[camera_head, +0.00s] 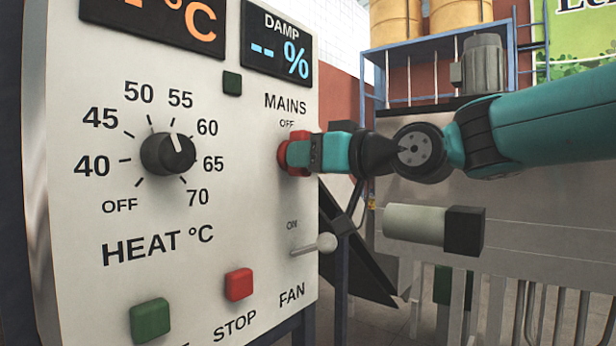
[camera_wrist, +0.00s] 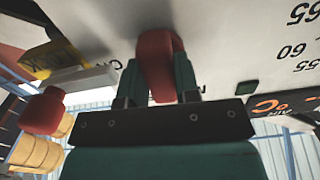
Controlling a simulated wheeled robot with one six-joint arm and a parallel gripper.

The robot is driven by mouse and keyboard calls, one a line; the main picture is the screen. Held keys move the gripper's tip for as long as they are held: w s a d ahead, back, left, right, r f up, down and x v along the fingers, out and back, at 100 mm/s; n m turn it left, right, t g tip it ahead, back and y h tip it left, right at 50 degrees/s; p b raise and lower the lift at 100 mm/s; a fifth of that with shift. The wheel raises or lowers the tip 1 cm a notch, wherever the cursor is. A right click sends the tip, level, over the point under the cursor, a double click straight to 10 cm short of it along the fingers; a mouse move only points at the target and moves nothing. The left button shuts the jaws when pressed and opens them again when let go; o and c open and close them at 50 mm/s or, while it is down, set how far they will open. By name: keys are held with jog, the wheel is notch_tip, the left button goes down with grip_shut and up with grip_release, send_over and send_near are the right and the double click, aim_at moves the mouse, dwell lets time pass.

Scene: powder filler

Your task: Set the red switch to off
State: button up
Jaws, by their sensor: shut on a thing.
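The red switch (camera_head: 283,155) sits on the pale panel (camera_head: 70,240) under the words MAINS and OFF in the head view. My gripper (camera_head: 297,151) reaches it from the right and covers much of it. In the wrist view, the red switch (camera_wrist: 158,48) stands between the two green fingers of my gripper (camera_wrist: 159,78), which are shut on it from both sides. The side of the switch facing the panel's right is hidden, and I cannot tell which way its handle points.
On the panel are a black heat knob (camera_head: 167,153), a green button (camera_head: 150,319), a red stop button (camera_head: 239,284) and a ball-ended fan lever (camera_head: 325,243) below the switch.

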jog(key=shift+f+n+b, duration=0.1)
jog(key=shift+n+b, duration=0.35)
jog(key=shift+n, duration=0.05)
jog(key=o, duration=0.9)
jog(key=shift+b+v, duration=2.05)
jog(key=shift+v, duration=6.7)
